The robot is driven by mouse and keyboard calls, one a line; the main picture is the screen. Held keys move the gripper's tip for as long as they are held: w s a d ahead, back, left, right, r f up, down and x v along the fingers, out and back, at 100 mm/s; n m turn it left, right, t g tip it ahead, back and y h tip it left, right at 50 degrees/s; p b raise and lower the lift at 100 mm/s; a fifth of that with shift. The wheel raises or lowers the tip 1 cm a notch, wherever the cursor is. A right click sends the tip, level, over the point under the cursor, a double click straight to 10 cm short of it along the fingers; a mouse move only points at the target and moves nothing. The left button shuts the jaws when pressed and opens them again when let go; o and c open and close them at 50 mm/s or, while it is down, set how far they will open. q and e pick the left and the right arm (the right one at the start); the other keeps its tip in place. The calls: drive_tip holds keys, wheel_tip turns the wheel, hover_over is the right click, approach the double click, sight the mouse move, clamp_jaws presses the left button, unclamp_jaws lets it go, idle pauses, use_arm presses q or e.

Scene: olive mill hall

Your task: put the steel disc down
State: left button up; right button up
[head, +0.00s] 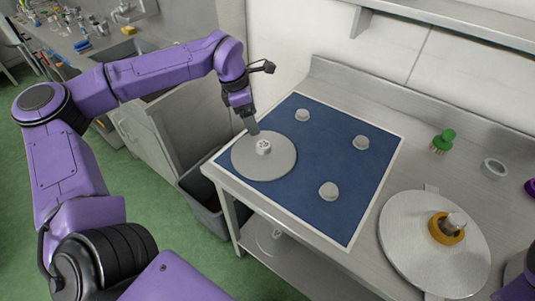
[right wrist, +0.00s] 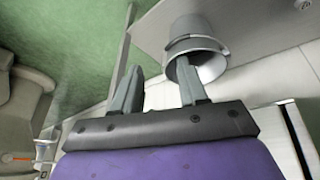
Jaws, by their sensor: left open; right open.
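The steel disc (head: 279,170), a flat round grey plate with a small pale hub at its middle, lies on the left part of the blue mat (head: 318,222), its edge reaching the white border. My left gripper (head: 254,129) is open and points down just behind the hub; I cannot tell whether a finger touches it. My right gripper (right wrist: 160,72) is open in the right wrist view, with nothing between its fingers.
Several pale round knobs stand on the mat, one at the front (head: 328,191). At the right of the steel table are another round plate (head: 405,240) with a yellow ring (head: 440,231), a green brush (head: 443,140) and a white ring (head: 495,168). A grey bin (head: 201,197) stands below.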

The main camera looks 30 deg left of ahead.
use_arm(q)
drive_tip(key=p, duration=0.1)
hover_over(263, 144)
drive_tip(key=a, duration=0.2)
drive_tip(key=f, duration=0.4)
drive_tip(key=shift+s+d+f, duration=0.15)
drive_tip(key=shift+s+f, duration=0.15)
drive_tip(key=shift+f, duration=0.05)
drive_tip(key=x, duration=0.2)
drive_tip(key=p+x, duration=0.1)
drive_tip(key=x, duration=0.2)
drive_tip(key=shift+s+d+f+p, duration=0.2)
drive_tip(key=shift+s+f+p, duration=0.15)
drive_tip(key=shift+f+p, duration=0.05)
drive_tip(key=shift+w+f, duration=0.1)
drive_tip(key=shift+f, duration=0.1)
drive_tip(key=c, duration=0.5)
clamp_jaws()
